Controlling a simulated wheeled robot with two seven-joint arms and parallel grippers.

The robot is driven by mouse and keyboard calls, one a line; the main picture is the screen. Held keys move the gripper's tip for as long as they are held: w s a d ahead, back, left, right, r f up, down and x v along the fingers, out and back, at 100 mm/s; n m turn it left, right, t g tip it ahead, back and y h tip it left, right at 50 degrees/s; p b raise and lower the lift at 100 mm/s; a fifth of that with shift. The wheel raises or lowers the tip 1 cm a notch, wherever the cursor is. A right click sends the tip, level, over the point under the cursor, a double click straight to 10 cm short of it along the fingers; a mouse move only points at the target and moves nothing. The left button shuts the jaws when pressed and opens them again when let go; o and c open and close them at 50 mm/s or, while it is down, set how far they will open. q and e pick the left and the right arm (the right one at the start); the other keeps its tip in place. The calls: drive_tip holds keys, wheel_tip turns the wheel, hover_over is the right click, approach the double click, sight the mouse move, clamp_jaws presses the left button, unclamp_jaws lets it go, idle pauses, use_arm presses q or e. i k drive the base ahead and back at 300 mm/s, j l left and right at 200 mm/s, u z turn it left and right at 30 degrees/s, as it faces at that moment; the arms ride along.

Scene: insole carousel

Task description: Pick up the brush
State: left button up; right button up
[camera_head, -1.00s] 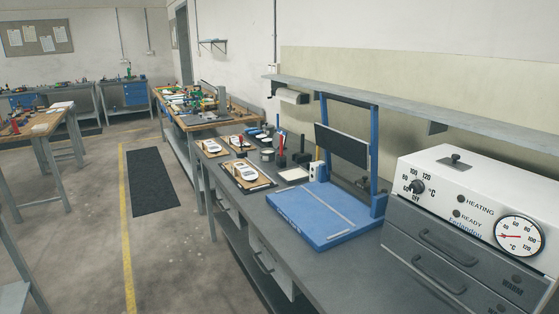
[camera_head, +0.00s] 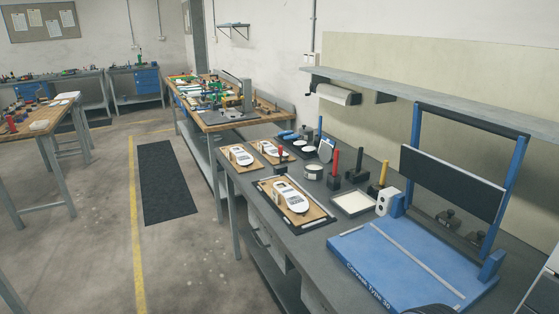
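I cannot tell for sure which thing is the brush. Several upright handled tools stand in dark holders on the grey workbench (camera_head: 262,208): a red-handled one (camera_head: 335,161), a black one (camera_head: 358,160), a yellow-handled one (camera_head: 382,174) and a blue one (camera_head: 320,125) farther back. Their lower ends are hidden in the holders or too small to make out. Neither of my grippers is in view.
A blue press (camera_head: 410,262) with an upright frame fills the bench's right part. A framed wooden board (camera_head: 268,190) with a white insole lies left of a white tray (camera_head: 353,203). A shelf (camera_head: 420,92) overhangs the back.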

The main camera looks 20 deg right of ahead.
sight(337, 152)
drive_tip(key=i+z, duration=0.1)
drive_tip(key=i, duration=0.45)
drive_tip(key=i+j+z, duration=0.1)
drive_tip(key=i, duration=0.45)
drive_tip(key=i+j+z, duration=0.1)
drive_tip(key=i+z, duration=0.15)
drive_tip(key=z, duration=0.2)
drive_tip(key=i+j+z, duration=0.2)
drive_tip(key=z, duration=0.25)
drive_tip(key=i+j+z, duration=0.25)
drive_tip(key=z, duration=0.25)
